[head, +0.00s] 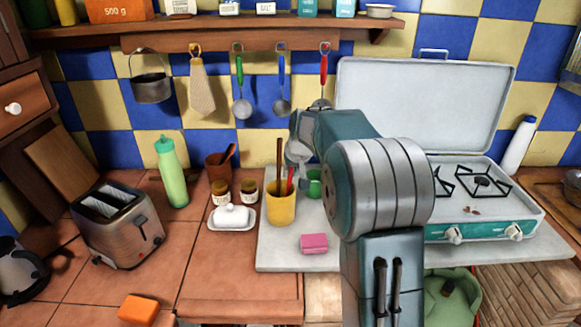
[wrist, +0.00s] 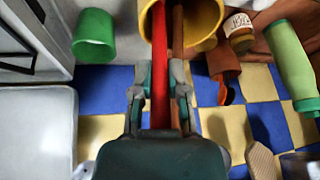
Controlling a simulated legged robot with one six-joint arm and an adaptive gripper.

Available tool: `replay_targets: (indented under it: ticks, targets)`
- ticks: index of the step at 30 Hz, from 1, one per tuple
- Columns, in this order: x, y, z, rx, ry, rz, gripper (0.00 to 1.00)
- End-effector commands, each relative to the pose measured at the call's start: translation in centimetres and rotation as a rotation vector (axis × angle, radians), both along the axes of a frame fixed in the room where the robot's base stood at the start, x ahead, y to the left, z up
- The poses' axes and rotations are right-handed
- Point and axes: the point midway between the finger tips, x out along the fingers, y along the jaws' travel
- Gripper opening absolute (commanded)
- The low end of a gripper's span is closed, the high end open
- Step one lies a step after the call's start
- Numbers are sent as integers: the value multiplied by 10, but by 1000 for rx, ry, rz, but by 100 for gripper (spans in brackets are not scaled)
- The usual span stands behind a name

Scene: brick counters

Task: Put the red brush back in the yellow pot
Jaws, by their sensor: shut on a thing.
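The yellow pot (head: 281,205) stands upright on the light slab. A brown stick (head: 279,155) rises from it. The red brush (head: 290,181) shows as a short red length at the pot's right inner side. In the wrist view the red brush (wrist: 160,65) runs from the yellow pot's mouth (wrist: 212,22) back between my fingers. The brown stick (wrist: 177,35) runs close beside it. My gripper (head: 298,152), also in the wrist view (wrist: 160,92), is above the pot and shut on the red brush. The brush's lower end is hidden inside the pot.
A green cup (head: 314,184) stands close right of the pot. A white butter dish (head: 232,217) and small jars (head: 249,190) are to its left. A pink sponge (head: 314,244) lies in front. The open camping stove (head: 480,200) is at the right, and utensils hang behind.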

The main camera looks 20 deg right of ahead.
Motion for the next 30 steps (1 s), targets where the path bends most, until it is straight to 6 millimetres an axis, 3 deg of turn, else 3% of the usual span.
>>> replay_targets:
  ticks: [11,12,14,25,30]
  targets:
    - [0,0,-3,0,-1,0,0]
    - [0,0,-3,0,-1,0,38]
    - [0,0,-3,0,0,0,60]
    - [0,0,-2,0,-1,0,60]
    - [-7,-1,15,-1,-4,0,60]
